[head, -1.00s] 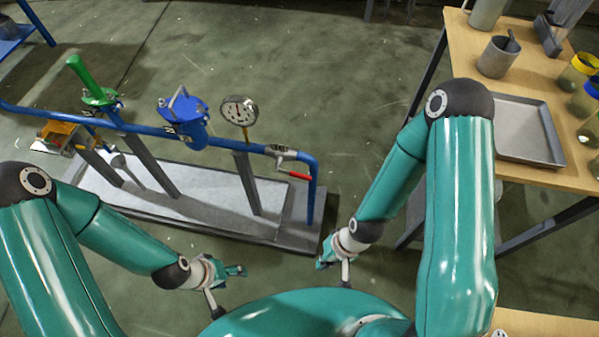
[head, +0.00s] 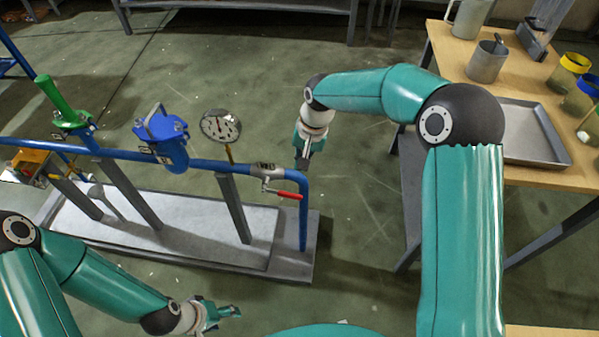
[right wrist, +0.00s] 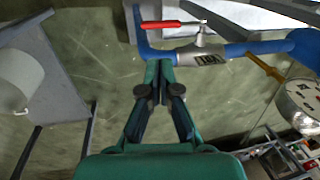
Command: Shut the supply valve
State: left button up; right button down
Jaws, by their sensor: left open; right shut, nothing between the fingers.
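A ball valve (head: 263,169) with a red lever (head: 286,195) sits on the blue pipe (head: 210,165), just left of its downward bend. The lever points right, roughly along the pipe. In the right wrist view the red lever (right wrist: 172,24) lies beyond my fingertips, and the valve body (right wrist: 208,58) is to their right. My right gripper (head: 303,162) is shut and empty, behind the pipe's bend in the head view; its fingertips (right wrist: 160,66) look close to the pipe, contact unclear. My left gripper (head: 234,311) is open and empty, low in front of the skid.
A pressure gauge (head: 221,126), a blue fitting (head: 161,136) and a green-handled valve (head: 62,105) stand along the pipe. Grey posts rise from the skid tray (head: 290,262). A wooden table (head: 450,60) with a metal tray (head: 533,135) and jars is at right. Floor between is clear.

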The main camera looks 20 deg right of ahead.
aim_at(294, 194)
jog(key=f, duration=0.4)
jog(key=a+f, duration=0.1)
jog(key=f, duration=0.3)
jog(key=w+a+f, duration=0.1)
jog(key=f, duration=0.3)
jog(key=shift+f, duration=0.35)
jog(key=shift+s+f, duration=0.1)
